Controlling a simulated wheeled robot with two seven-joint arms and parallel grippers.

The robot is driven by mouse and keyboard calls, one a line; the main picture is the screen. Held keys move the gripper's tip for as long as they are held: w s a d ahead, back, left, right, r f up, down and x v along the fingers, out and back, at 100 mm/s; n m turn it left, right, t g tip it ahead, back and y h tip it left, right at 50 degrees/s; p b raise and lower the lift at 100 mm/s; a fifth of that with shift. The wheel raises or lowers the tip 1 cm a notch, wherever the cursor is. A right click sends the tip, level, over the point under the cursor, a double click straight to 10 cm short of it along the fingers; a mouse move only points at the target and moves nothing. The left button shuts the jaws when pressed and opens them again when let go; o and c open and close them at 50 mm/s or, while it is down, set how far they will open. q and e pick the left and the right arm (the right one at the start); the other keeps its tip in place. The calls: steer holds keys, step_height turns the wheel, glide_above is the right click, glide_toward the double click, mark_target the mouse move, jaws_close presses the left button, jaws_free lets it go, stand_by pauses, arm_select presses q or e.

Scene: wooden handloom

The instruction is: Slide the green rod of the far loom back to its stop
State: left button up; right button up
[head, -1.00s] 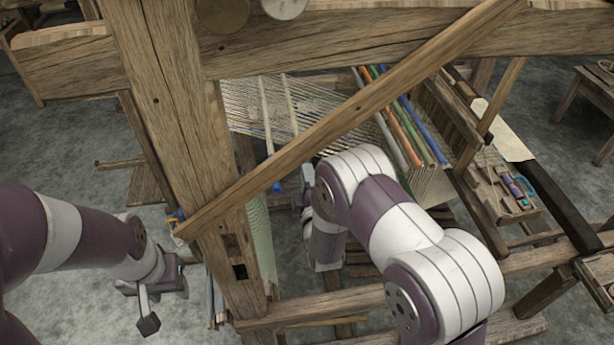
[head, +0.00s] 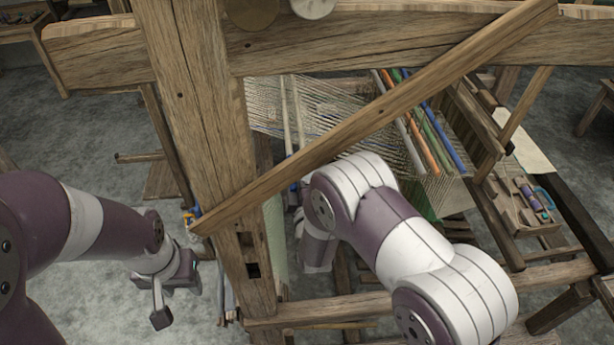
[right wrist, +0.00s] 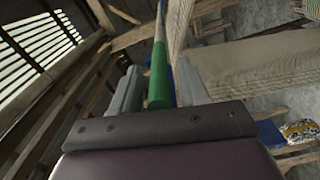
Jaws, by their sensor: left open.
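In the right wrist view a rod with a green end (right wrist: 158,82) and a pale wooden shaft lies between the two fingers of my right gripper (right wrist: 158,92). A blue strip shows just behind it. I cannot tell whether the fingers press on the rod. In the head view the right gripper is hidden or indistinct behind my right arm and the loom's brace. A green rod (head: 431,137) shows there among the coloured rods of the wooden loom (head: 205,130); I cannot tell if it is the same one. My left gripper (head: 163,300) is open and empty, left of the loom's post.
A diagonal wooden brace (head: 380,115) crosses in front of the loom, close above my right arm. A tray (head: 528,210) with small spools stands at the right. Stretched threads (head: 310,105) fill the loom's middle.

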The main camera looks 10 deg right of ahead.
steer(key=shift+s+f+b, duration=0.2)
steer(key=shift+s+b, duration=0.15)
steer(key=shift+s, duration=0.15)
steer(key=s+b, duration=0.4)
steer(key=s, duration=0.7)
steer(key=shift+s+r, duration=0.2)
steer(key=shift+s, duration=0.15)
